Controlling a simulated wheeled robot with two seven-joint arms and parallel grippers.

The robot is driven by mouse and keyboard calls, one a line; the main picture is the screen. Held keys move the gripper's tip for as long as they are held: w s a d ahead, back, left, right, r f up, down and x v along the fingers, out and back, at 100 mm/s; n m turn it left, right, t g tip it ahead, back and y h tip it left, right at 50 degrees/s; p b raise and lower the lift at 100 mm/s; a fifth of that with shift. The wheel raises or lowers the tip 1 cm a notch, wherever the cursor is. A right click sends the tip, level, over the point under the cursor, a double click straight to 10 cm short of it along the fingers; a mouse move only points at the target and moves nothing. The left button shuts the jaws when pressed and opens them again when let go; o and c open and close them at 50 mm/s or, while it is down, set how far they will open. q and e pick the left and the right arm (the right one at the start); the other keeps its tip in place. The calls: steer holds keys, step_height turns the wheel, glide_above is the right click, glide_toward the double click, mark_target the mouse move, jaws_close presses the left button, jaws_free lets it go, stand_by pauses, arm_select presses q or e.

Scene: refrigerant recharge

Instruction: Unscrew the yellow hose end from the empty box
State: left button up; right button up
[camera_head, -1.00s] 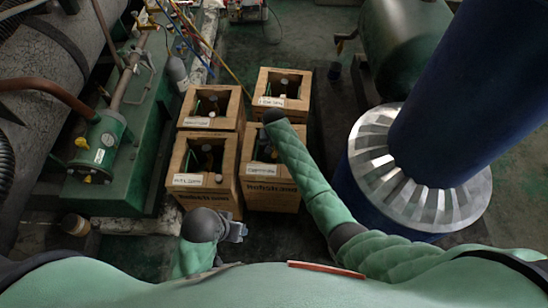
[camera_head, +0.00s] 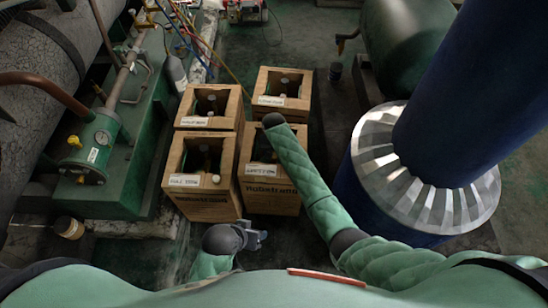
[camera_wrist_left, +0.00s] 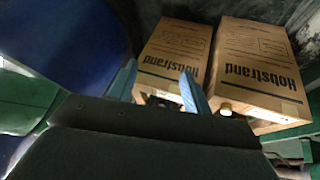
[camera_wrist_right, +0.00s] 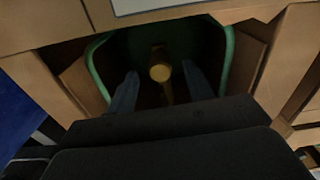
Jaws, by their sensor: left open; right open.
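Several open wooden-brown boxes stand in a two-by-two group in the head view. My right arm reaches over the front-right box (camera_head: 270,195), and its gripper is hidden there. In the right wrist view, my right gripper (camera_wrist_right: 162,86) is open inside a box, with a round brass-coloured fitting (camera_wrist_right: 160,73) between and just beyond its fingertips. I cannot tell whether this is the yellow hose end. A thin yellow hose (camera_head: 228,70) runs toward the back boxes. My left gripper (camera_head: 257,239) is open and empty, before the front boxes.
A green machine with a gauge (camera_head: 102,138) stands left of the boxes. A large blue column with a silver finned ring (camera_head: 440,205) stands at right. Other hoses lie at the back left.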

step_height(320, 180, down, 2)
steer(key=b, duration=0.2)
steer(key=shift+b, duration=0.3)
arm_select(q)
step_height(320, 180, down, 11)
steer(key=t, duration=0.1)
steer(key=shift+w+d+r+p, duration=0.2)
steer(key=shift+w+d+p, duration=0.15)
steer(key=shift+d+p, duration=0.1)
arm_select(e)
steer(key=shift+f, duration=0.2)
steer(key=shift+c, duration=0.2)
steer(key=c, duration=1)
steer(key=shift+o, duration=0.2)
